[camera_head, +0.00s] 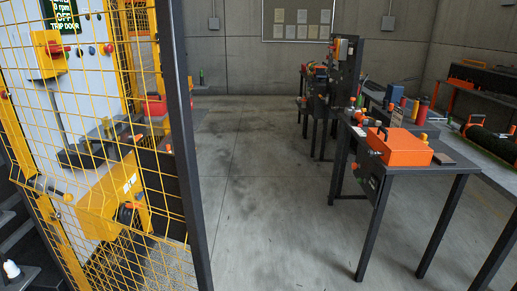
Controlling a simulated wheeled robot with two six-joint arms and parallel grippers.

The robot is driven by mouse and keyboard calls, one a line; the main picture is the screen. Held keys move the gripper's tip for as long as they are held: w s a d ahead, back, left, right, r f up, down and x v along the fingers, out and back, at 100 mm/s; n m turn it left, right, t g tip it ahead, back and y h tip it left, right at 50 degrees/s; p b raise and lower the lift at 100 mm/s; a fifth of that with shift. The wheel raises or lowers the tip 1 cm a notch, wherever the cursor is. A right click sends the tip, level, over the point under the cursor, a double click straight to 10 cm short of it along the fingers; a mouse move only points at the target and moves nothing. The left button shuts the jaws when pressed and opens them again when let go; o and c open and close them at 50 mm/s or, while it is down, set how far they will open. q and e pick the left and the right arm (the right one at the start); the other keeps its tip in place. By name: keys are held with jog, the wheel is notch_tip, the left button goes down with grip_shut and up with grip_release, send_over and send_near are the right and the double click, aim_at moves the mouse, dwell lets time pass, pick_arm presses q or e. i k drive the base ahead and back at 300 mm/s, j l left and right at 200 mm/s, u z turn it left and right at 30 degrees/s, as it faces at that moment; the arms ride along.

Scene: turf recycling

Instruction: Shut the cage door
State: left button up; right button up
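A cage panel of yellow wire mesh (85,105) fills the left of the head view. It ends at a tall dark upright post (183,140), with open floor to the right of the post. I take this panel to be the cage door; its hinge and latch cannot be made out. Through the mesh I see a pale machine panel (88,85) with a yellow switch box and a red knob. Neither of my grippers is recognisable in view.
A dark table (430,178) with an orange box (399,146) stands at the right. More benches with tools, bottles and dark rolls line the right side. The grey concrete floor (262,190) between cage and tables is clear. A notice board (297,20) hangs at the back.

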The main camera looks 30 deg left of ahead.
aim_at(170, 182)
jog(key=i+l+u, duration=0.15)
jog(key=i+u, duration=0.25)
jog(key=i+l+u, duration=0.25)
jog(key=u, duration=0.15)
jog(key=i+l+u, duration=0.5)
jog(key=l+u, duration=0.25)
jog(key=i+l+u, duration=0.15)
jog(key=u, duration=0.3)
jog(key=i+l+u, duration=0.1)
jog(key=l+u, duration=0.25)
jog(key=u, duration=0.15)
jog(key=l+u, duration=0.3)
jog(key=u, duration=0.15)
jog(key=l+u, duration=0.45)
jog(key=i+l+u, duration=0.25)
jog(key=l+u, duration=0.3)
